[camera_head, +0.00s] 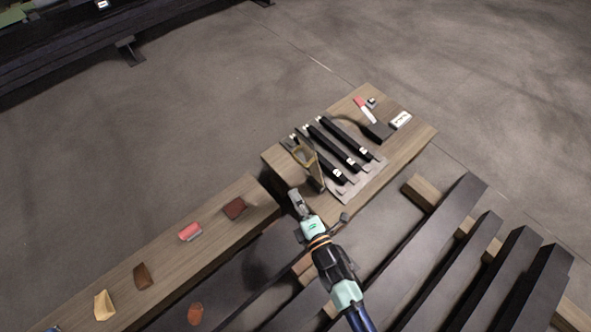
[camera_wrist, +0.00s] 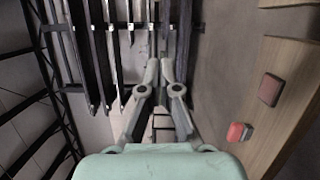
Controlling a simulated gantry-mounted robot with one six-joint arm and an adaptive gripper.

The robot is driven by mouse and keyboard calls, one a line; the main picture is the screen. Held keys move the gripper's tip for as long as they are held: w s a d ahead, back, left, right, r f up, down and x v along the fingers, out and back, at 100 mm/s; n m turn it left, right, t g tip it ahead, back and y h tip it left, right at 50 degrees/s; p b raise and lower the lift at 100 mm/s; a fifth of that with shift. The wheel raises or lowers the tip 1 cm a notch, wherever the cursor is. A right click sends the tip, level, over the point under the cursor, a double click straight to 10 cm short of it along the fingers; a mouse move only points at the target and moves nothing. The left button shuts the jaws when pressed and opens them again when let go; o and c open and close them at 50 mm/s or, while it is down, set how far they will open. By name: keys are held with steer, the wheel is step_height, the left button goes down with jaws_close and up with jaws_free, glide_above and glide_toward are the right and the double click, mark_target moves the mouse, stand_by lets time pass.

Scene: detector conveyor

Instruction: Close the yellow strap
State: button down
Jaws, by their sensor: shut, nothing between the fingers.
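A yellowish loop that looks like the yellow strap (camera_head: 304,156) stands up at the left end of a row of black bars on the wooden table. Its lower part runs down toward the table edge, and I cannot tell whether it is open or closed. My gripper (camera_head: 295,194) is just below it in the head view, apart from it as far as I can see. In the wrist view my gripper (camera_wrist: 160,72) has its two fingertips together with nothing between them. I cannot make out the strap in the wrist view.
Several black bars (camera_head: 337,147) lie on a grey plate on the table. A white box (camera_head: 401,120) and a red-and-black item (camera_head: 367,112) lie beyond. A wooden beam (camera_head: 215,243) at left carries small blocks, including a red one (camera_head: 190,232). Dark slats (camera_head: 440,245) fill the lower right.

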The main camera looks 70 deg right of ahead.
steer(key=w+d+p, duration=0.3)
steer(key=d+p, duration=0.2)
steer(key=d, duration=0.3)
steer(key=shift+d+r, duration=0.15)
steer(key=shift+d, duration=0.05)
steer(key=shift+s, duration=0.1)
